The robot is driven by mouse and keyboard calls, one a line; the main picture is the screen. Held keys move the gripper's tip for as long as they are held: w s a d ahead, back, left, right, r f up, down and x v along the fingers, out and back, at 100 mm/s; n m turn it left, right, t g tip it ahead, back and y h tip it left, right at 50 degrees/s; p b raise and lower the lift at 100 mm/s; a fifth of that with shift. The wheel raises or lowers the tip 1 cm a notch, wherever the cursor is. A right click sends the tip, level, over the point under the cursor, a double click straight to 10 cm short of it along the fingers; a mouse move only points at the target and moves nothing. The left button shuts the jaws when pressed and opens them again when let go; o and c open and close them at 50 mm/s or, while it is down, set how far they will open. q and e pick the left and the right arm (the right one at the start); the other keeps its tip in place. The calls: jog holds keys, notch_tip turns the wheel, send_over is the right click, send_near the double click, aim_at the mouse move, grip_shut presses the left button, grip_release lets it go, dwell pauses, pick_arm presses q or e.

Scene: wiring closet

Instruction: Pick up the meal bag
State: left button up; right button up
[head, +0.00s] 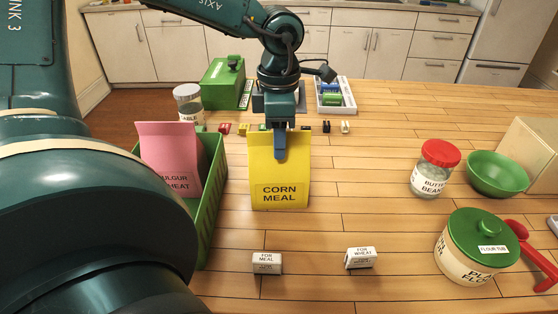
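The yellow corn meal bag (279,180) stands upright near the middle of the table, its printed front facing me. My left gripper (280,142) points down at the bag's top, with one blue finger overlapping the upper front of the bag. Any other finger is hidden, so I cannot tell whether the gripper is closed on the bag. A small "for meal" label block (267,263) and a "for wheat" label block (361,257) stand at the front of the table. My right gripper is not in view.
A green crate (209,190) holding a pink bulgur wheat bag (169,150) is close left of the corn meal bag. A red-lidded bean jar (435,168), green bowl (497,174) and flour tub (476,246) stand right. The table between is clear.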

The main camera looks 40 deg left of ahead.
pick_arm(q)
jog(key=shift+c, duration=0.3)
grip_shut()
dwell(1.1)
